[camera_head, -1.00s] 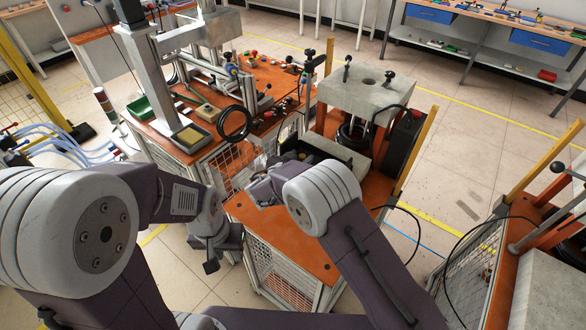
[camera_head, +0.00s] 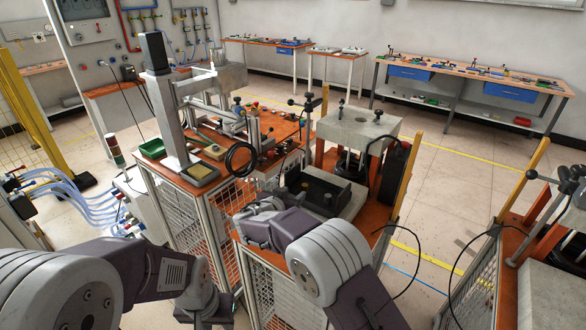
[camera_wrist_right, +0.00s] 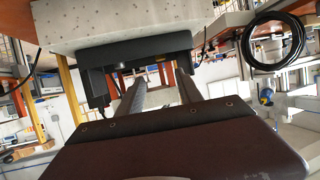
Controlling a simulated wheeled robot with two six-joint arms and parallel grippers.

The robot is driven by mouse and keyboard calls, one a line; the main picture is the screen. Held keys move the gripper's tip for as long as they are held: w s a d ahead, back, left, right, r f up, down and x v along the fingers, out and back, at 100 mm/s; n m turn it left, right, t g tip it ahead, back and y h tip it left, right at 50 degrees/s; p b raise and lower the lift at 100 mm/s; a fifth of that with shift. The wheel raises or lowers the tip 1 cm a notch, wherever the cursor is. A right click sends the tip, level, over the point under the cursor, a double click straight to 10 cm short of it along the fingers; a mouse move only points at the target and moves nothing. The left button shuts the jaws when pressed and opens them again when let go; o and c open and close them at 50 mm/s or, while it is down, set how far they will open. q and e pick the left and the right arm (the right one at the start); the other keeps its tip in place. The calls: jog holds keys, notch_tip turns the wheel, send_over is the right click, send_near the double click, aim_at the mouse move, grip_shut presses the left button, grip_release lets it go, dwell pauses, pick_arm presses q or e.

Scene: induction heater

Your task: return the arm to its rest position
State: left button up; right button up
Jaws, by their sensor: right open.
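My right arm comes in from the lower right in the head view. Its gripper (camera_head: 268,188) is over the left side of the orange-topped bench (camera_head: 252,240), just left of a black box-shaped unit (camera_head: 325,192). In the right wrist view the two fingers of the right gripper (camera_wrist_right: 158,86) stand apart with nothing between them. The dark unit (camera_wrist_right: 135,52) lies beyond the fingertips. Whether they touch it is unclear. My left arm reaches in from the lower left, with its dark end (camera_head: 205,308) low in the picture; its finger state cannot be made out.
A grey block press (camera_head: 358,128) stands behind the black unit. A cluttered orange bench (camera_head: 215,155) with a metal column stands to the left, with a black cable coil (camera_head: 241,160). Yellow posts (camera_head: 407,175) flank the press. Open floor (camera_head: 440,185) lies to the right.

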jog(key=w+d+r+m+h+p, duration=0.1)
jog(key=w+d+r+m+h, duration=0.15)
jog(key=d+r, duration=0.75)
jog(key=s+d+f+m+g+p, duration=0.1)
jog(key=s+d+f+m+g, duration=0.15)
jog(key=s+d, duration=0.35)
jog(key=s+d+f+m+g+p, duration=0.1)
jog(key=s+d+g, duration=0.2)
jog(key=d, duration=0.6)
jog(key=s+d+f+n+g+y, duration=0.1)
jog(key=s+f+g+y, duration=0.3)
jog(key=s, duration=0.7)
jog(key=s+f+n+g, duration=0.1)
jog(key=s+f, duration=0.4)
jog(key=s, duration=0.5)
jog(key=s+a+f+n+y, duration=0.3)
jog(key=s+a+n, duration=0.3)
jog(key=n, duration=0.2)
jog(key=shift+s+a+f+g, duration=0.2)
jog(key=shift+f+g, duration=0.25)
jog(key=shift+f, duration=0.4)
